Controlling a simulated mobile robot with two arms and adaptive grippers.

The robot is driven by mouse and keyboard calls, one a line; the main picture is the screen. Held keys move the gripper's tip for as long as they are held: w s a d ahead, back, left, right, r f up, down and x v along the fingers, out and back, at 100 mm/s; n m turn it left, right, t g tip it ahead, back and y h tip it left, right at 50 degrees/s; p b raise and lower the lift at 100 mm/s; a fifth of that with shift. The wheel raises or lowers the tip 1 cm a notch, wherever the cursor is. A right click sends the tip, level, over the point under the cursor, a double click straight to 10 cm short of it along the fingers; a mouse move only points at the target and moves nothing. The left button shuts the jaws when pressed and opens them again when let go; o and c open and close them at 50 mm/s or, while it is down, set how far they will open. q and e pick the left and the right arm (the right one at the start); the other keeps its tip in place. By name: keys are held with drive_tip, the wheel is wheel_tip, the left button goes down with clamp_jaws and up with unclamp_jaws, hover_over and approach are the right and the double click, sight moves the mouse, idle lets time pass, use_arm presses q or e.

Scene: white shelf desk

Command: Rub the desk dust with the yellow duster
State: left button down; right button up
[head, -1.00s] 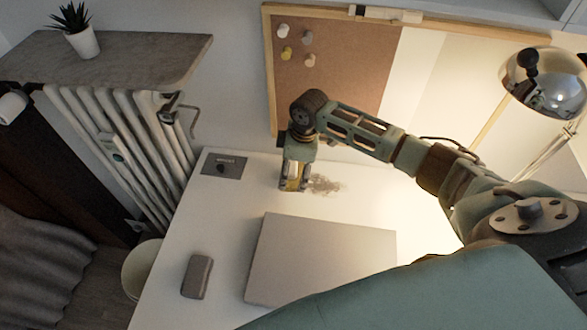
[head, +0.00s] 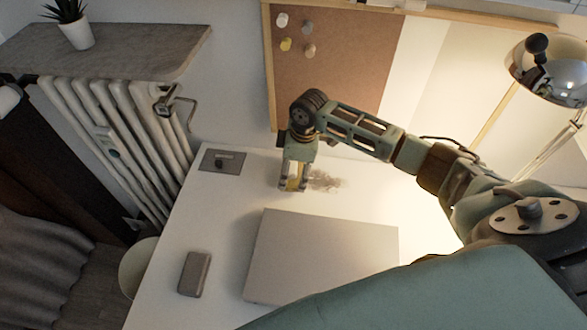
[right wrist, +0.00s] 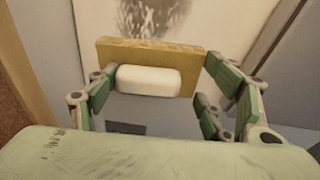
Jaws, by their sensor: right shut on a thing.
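My right gripper (head: 293,188) is at the back of the white desk (head: 210,225), pointing down. It is shut on the yellow duster (head: 293,183), which has a white block on its back. In the right wrist view the duster (right wrist: 190,56) sits between the fingers of the gripper (right wrist: 150,88). A brownish patch of dust (head: 325,181) lies on the desk just right of the duster. The dust also shows in the right wrist view (right wrist: 155,15), beyond the duster. I cannot tell whether the duster touches the desk. My left gripper is not in view.
A closed grey laptop (head: 320,256) lies on the desk in front of the dust. A small grey box-shaped object (head: 194,273) is at the desk's front left. A dark plate (head: 222,162) is at the back left corner. A corkboard (head: 335,65) and a chrome lamp (head: 550,70) stand behind.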

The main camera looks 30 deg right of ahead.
drive_tip(key=shift+f+b, duration=0.4)
drive_tip(key=shift+f, duration=0.6)
drive_tip(key=shift+s+d+r, duration=0.1)
